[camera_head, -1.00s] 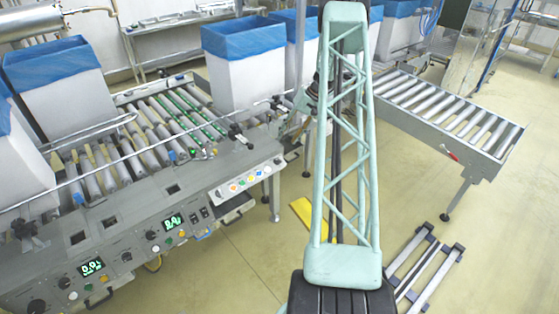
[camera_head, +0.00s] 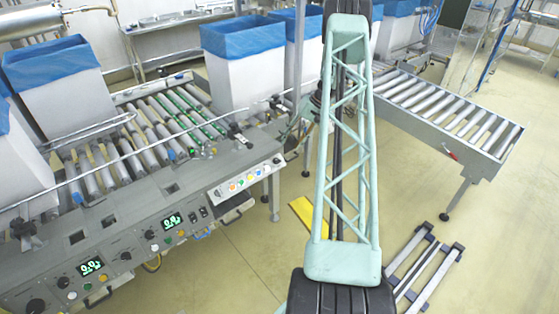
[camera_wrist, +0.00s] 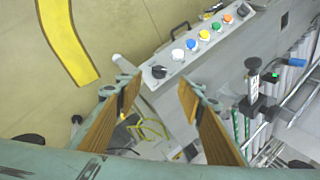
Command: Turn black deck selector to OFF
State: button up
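The black deck selector (camera_wrist: 158,72) is a small dark knob at the near end of a pale button box (camera_wrist: 180,66) in the wrist view. In the head view the selector (camera_head: 277,161) is a dark spot at the box's right end. Which way it points is too small to tell. My gripper (camera_wrist: 158,86) is open and empty, with tan-lined fingers. The selector shows in the gap between the fingertips and beyond them, with no visible contact. In the head view my gripper is mostly hidden behind my green lattice arm link.
White, blue, yellow, green and orange buttons (camera_wrist: 204,35) line up beside the selector. A black clamp post (camera_wrist: 252,85) and conveyor rollers (camera_wrist: 290,75) stand right of the box. A yellow floor strip (camera_wrist: 68,45) lies left, with open floor around it.

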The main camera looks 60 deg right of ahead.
aim_at(278, 161)
jog(key=b+x, duration=0.1)
jog(key=x, duration=1.2)
jog(key=shift+r, duration=0.1)
jog(key=shift+c, duration=0.7)
jog(key=c, duration=0.7)
